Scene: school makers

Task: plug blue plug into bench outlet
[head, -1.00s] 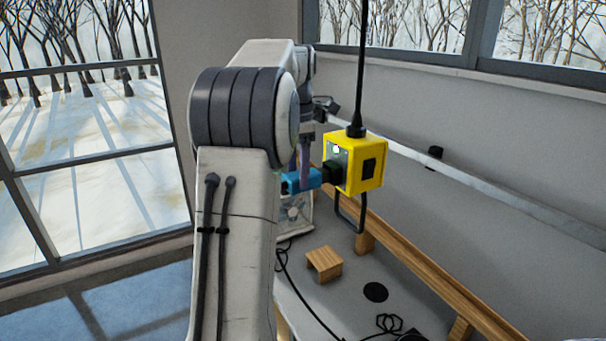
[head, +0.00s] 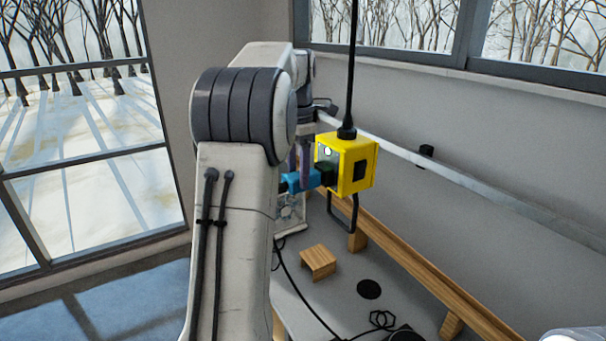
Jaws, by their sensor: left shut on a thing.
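The blue plug (head: 299,181) is held at the left side of a yellow outlet box (head: 358,167) that hangs from a black cable. The plug's right end meets a dark part on the box's left face; I cannot tell how deep it sits. My left gripper (head: 304,167) is shut on the blue plug, with a purple-grey finger showing above it. My arm hides much of the gripper and the plug's left end. My right gripper is not in view.
Below is a grey bench top (head: 340,295) with a small wooden block (head: 318,262), a black disc (head: 369,289) and a dark cable (head: 300,297). A wooden rail (head: 400,250) runs along its back edge. A pale bar (head: 470,188) runs along the wall behind the box.

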